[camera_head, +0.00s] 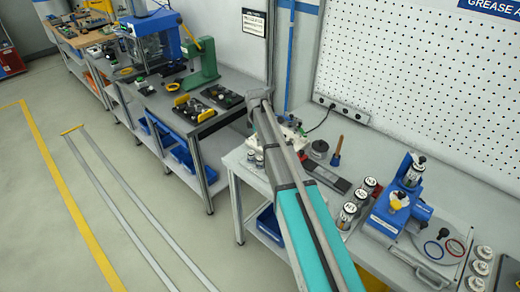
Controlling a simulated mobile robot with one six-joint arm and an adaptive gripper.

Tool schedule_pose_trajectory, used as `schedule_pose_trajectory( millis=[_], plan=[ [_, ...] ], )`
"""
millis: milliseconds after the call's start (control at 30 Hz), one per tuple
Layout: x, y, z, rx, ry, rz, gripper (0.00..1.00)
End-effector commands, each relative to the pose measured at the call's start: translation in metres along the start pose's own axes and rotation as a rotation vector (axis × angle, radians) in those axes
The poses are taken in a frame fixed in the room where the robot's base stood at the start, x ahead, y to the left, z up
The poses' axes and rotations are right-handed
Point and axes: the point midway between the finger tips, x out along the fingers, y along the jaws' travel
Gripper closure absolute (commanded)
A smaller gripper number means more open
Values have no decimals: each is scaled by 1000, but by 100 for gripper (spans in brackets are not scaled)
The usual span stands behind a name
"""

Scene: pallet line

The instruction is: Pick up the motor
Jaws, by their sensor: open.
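I cannot tell for sure which thing is the motor. A blue device (396,207) stands on the near grey bench (330,240) at the right, with a black and white cylinder (415,170) upright on it. Several short black and white cylinders (348,214) stand in a row to its left. My teal and grey arm reaches up from the bottom middle and crosses in front of the bench. My gripper's fingers cannot be made out, and the arm covers part of the bench.
A grey tray (432,262) with red and blue rings lies at the bench's front right. A dark cylindrical pot (319,150) and a brown-handled tool (337,150) stand at the back. A pegboard (415,80) rises behind. A farther bench holds a green press (201,65). Floor at left is largely open.

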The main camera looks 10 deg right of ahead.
Motion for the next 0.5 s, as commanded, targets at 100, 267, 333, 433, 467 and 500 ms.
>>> schedule_pose_trajectory(
  millis=[100,267,333,433,467,500],
  plan=[
    [-9,3,4,24,42,-9,15],
    [-9,4,6,33,57,-12,15],
    [-8,4,7,33,57,-12,15],
    [-8,4,7,33,56,-12,15],
    [-8,4,7,33,56,-12,15],
    [-8,4,7,33,56,-12,15]
  ],
)
